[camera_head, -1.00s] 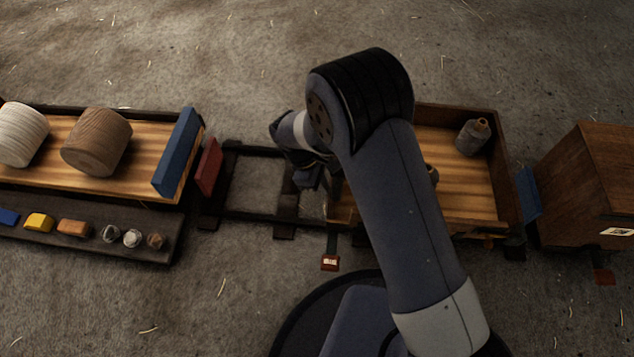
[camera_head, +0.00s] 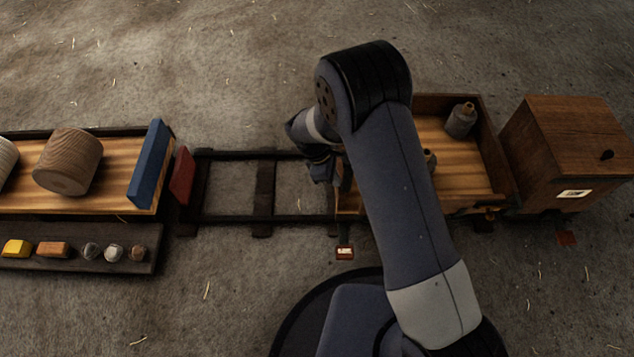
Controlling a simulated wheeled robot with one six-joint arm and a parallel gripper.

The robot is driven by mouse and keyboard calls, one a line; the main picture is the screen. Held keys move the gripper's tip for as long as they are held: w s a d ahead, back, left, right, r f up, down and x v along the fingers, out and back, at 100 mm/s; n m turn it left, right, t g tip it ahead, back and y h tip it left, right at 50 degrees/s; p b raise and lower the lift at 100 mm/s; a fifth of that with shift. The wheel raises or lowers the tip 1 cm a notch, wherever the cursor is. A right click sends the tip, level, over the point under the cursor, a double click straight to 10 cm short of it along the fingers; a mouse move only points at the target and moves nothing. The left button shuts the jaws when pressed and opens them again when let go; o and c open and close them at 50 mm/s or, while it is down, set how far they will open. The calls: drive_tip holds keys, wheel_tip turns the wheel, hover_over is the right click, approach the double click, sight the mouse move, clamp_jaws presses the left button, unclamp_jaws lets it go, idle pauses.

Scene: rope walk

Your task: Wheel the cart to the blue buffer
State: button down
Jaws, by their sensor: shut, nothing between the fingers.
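The cart (camera_head: 465,180) is an open wooden box on the rails (camera_head: 235,218), right of the middle, partly hidden behind my arm. Its right end is up against the dark brown wooden block (camera_head: 570,150) at the rail's right end. A red buffer (camera_head: 182,175) stands at the left end of the rails.
A grey bottle (camera_head: 461,120) stands in the cart's far right corner. At left, a bench (camera_head: 110,190) holds a wooden spool (camera_head: 68,161) and a blue board (camera_head: 150,165). The rails left of the cart are clear.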

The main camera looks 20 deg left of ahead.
drive_tip(key=shift+w+d+p, duration=0.1)
drive_tip(key=shift+w+d, duration=0.2)
drive_tip(key=shift+d, duration=0.5)
drive_tip(key=shift+w+d+p, duration=0.15)
drive_tip(key=shift+w+d, duration=0.1)
drive_tip(key=shift+d, duration=0.6)
drive_tip(key=shift+w+d+p, duration=0.1)
drive_tip(key=shift+w+d, duration=0.2)
drive_tip(key=shift+d, duration=0.5)
